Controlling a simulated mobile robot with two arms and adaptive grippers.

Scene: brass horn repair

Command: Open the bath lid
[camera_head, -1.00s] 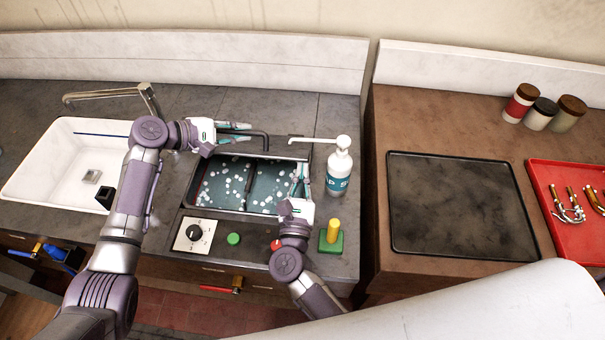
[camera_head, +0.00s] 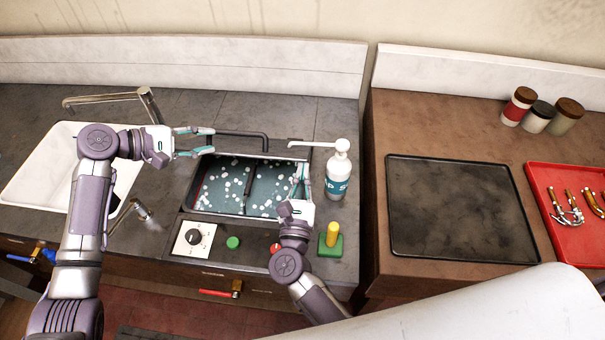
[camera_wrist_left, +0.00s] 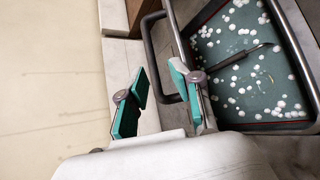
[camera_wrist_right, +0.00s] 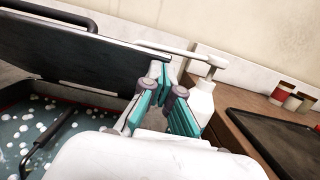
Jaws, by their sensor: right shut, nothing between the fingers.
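The bath (camera_head: 188,200) holds teal liquid with white foam bits and a dark bar across it. Its dark lid (camera_wrist_right: 90,48) stands raised at the back of the bath in the right wrist view. In the head view the lid is nearly edge-on, with its black bar handle (camera_head: 245,134) at the top. My left gripper (camera_head: 212,142) is open and empty, just left of the handle; its parted fingers (camera_wrist_left: 160,95) also show in the left wrist view. My right gripper (camera_head: 301,168) is shut and empty near the bath's right side; its fingertips (camera_wrist_right: 160,75) are close to the lid, contact unclear.
A white pump bottle (camera_head: 338,175) stands right of the bath. A dial (camera_head: 194,236), buttons and a green block with a yellow peg (camera_head: 331,238) line the front. A white sink (camera_head: 45,165) is left. A dark mat (camera_head: 455,210) and red tray (camera_head: 575,240) are right.

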